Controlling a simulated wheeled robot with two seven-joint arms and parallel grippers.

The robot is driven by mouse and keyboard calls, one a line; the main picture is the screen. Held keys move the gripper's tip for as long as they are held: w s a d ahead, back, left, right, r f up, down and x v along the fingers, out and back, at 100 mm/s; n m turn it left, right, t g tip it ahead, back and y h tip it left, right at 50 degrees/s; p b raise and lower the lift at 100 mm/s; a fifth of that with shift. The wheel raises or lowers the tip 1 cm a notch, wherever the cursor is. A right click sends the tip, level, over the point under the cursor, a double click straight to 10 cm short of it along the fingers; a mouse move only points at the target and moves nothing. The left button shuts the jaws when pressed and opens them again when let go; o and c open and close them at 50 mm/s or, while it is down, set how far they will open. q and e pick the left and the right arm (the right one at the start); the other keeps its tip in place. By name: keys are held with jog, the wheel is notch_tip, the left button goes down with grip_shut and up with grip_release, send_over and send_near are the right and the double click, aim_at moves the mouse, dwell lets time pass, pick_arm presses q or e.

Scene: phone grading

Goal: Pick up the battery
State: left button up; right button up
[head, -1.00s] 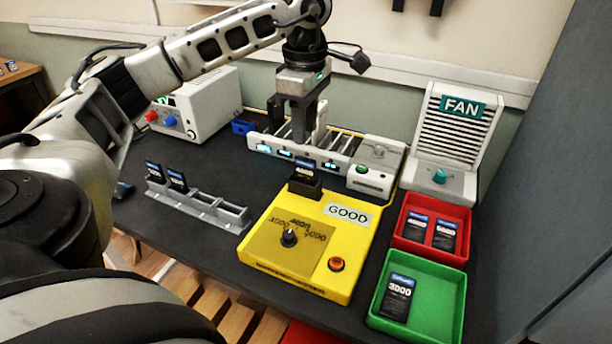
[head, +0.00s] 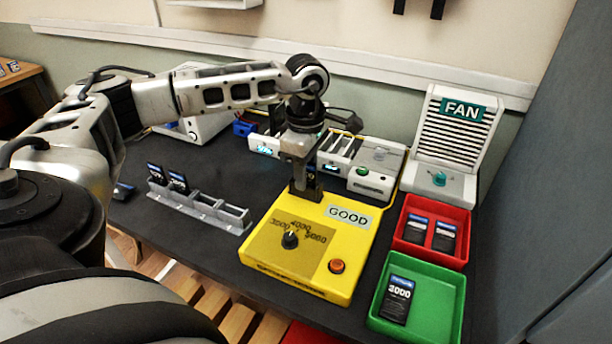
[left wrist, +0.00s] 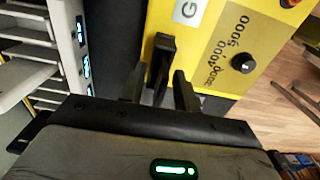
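The battery in the yellow tester (head: 310,247) is mostly hidden by my left gripper (head: 306,190) in the head view. In the left wrist view a dark upright piece at the tester's slot (left wrist: 161,62) stands between my left fingers (left wrist: 160,92); I cannot tell battery from holder there. The fingers are apart, one on each side, with gaps showing. Other batteries are two in the grey rack (head: 212,207), two in the red tray (head: 418,263) and one labelled 3000 (head: 397,298) in the green tray (head: 436,308). My right gripper is not in view.
The tester shows a GOOD label, a dial (head: 290,240) and a red button (head: 337,266). The slotted charger (head: 340,150) stands just behind it. The fan unit (head: 450,140) is at back right.

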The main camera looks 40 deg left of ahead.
pick_arm(q)
grip_shut()
jog(key=shift+r, duration=0.2)
jog(key=shift+r, duration=0.25)
notch_tip(320, 180, up, 2)
jog(key=shift+r+b, duration=0.1)
jog(key=shift+b, duration=0.2)
jog(key=s+d+r+b, duration=0.1)
jog(key=s+d+r, duration=0.5)
jog(key=s+r, duration=0.4)
jog(key=shift+s+d, duration=0.2)
jog(key=shift+s, duration=1.05)
